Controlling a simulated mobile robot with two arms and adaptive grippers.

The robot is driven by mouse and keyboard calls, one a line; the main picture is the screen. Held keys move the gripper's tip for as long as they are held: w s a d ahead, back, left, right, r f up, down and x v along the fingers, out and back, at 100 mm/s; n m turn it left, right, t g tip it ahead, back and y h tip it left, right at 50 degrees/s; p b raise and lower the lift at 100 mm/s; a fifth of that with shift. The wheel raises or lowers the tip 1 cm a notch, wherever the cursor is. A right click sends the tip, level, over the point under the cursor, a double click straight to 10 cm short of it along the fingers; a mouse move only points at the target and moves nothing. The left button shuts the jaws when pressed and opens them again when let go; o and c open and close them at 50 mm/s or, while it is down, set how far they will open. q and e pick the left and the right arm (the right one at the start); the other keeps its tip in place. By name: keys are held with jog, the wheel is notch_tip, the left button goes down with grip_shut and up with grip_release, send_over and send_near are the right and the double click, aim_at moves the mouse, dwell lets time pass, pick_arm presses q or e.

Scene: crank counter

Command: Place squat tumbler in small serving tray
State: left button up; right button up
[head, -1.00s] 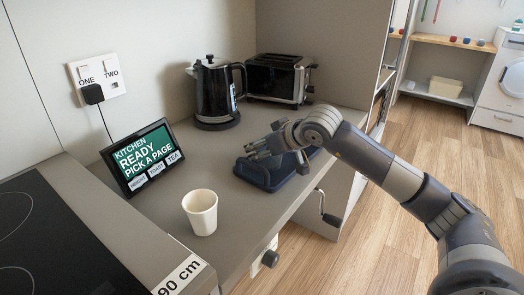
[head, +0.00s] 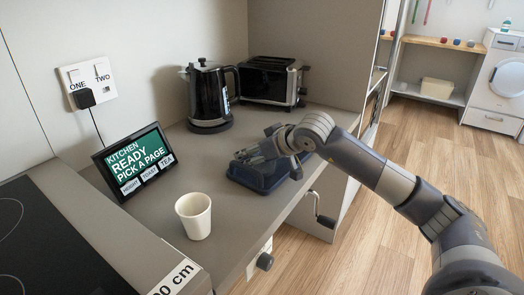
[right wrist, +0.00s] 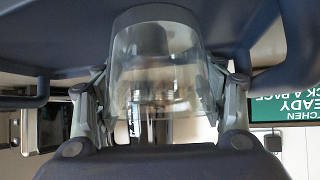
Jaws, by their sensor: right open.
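The squat tumbler (right wrist: 157,65) is a clear, see-through glass in the right wrist view, which looks upside down. Its base end is against the dark blue small serving tray (right wrist: 262,22), and it seems to stand in it. The tray (head: 243,183) also shows on the counter in the head view. My right gripper (head: 243,156) is over the tray, open, with its fingers (right wrist: 160,85) on either side of the glass. Whether a finger touches the glass I cannot tell. In the head view I cannot make out the glass at the gripper. My left gripper is not in view.
A white cup (head: 195,217) stands at the counter's front. A black kettle (head: 207,98) and a toaster (head: 270,82) stand behind the tray. A display (head: 135,162) is at the left. A crank (head: 320,213) sticks out below the counter edge.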

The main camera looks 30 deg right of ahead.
jog(key=shift+s+r, duration=0.1)
jog(key=shift+r, duration=0.1)
jog(key=v, duration=0.4)
jog(key=shift+s+d+r, duration=0.1)
jog(key=shift+s+d, duration=0.05)
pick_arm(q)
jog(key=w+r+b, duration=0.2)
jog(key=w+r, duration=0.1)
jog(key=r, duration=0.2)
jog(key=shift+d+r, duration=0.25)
pick_arm(e)
jog(key=v, duration=0.7)
jog(key=shift+s+r, duration=0.1)
